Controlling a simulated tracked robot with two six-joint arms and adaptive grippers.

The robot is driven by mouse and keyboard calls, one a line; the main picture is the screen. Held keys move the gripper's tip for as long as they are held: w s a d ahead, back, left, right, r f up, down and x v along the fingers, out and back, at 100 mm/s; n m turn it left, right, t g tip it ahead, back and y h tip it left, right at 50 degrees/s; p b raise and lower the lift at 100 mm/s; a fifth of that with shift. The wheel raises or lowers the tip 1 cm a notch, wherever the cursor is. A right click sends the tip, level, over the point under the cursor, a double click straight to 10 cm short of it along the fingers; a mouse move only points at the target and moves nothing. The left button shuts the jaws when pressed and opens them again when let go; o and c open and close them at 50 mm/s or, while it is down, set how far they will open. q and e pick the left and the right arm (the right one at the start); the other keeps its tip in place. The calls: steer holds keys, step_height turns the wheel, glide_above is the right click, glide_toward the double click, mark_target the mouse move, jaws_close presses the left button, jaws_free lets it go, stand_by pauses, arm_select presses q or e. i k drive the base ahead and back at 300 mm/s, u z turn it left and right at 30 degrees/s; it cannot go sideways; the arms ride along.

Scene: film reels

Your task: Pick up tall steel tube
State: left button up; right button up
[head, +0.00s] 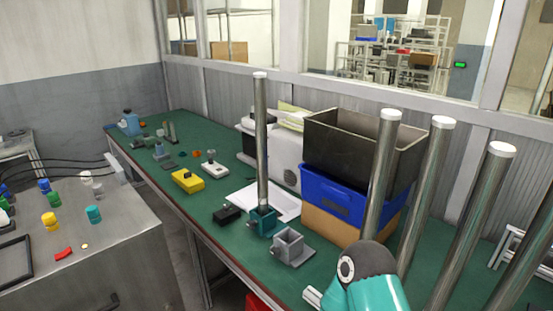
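A tall steel tube (262,145) with a pale top stands upright in a teal square holder (263,220) on the green bench. More tall steel tubes with white tops stand to the right, among them one by the bins (381,175), one beside it (424,210) and one farther right (472,235). Another is cut by the right edge. The lower ends of these right-hand tubes are hidden or out of frame. A teal and dark grey arm joint, apparently mine, shows at the bottom right. Neither gripper is in view, and no tube is seen held.
An empty grey square holder (292,248) sits beside the teal one. A black bin (355,145), blue crate (335,196) and cardboard box (330,228) are stacked behind. A yellow box (188,181) and small parts lie farther left. A grey cabinet (120,250) stands across a gap.

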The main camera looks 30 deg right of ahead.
mark_target(260, 92)
steer(key=u, duration=0.15)
steer(key=i, duration=0.9)
steer(key=z, duration=0.1)
